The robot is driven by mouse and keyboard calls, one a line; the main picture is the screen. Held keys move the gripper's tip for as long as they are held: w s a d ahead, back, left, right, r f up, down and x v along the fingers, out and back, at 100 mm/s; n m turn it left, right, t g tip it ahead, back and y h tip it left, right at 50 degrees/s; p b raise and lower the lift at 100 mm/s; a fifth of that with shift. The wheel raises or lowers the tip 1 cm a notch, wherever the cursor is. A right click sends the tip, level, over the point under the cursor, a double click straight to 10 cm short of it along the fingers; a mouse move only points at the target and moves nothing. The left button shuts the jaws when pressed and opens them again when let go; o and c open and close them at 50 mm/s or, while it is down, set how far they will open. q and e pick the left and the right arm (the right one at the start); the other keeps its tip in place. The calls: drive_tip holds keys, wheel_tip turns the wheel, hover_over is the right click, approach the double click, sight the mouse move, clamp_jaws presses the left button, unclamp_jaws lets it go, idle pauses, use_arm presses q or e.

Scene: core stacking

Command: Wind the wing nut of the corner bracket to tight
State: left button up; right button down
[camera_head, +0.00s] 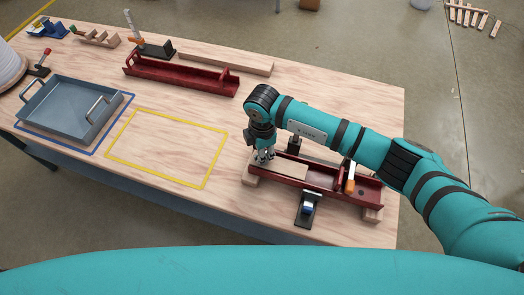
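My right gripper (265,157) points down at the left end of the near red channel-shaped piece (320,180). Its fingers are small in the view and I cannot tell whether they are open or shut, or touching anything. A wooden block (283,168) lies in the channel just right of the fingers. I cannot make out the corner bracket or its wing nut; they may be hidden under the gripper or too small to see. My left gripper is not in view.
Clamps with an orange handle (350,185) and a blue part (307,208) stand by the near channel, which rests on wooden blocks. A second red channel (180,78) lies farther back. A blue-grey tray (72,128) is at left. The yellow-outlined area (165,147) is clear.

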drive_tip(key=m+p, duration=0.1)
drive_tip(key=m, duration=0.1)
drive_tip(key=shift+r+m+p, duration=0.2)
drive_tip(key=shift+m+p, duration=0.1)
drive_tip(key=shift+p, duration=0.05)
drive_tip(key=shift+m+p, duration=0.35)
drive_tip(key=shift+m, duration=0.55)
drive_tip(key=shift+f, duration=0.15)
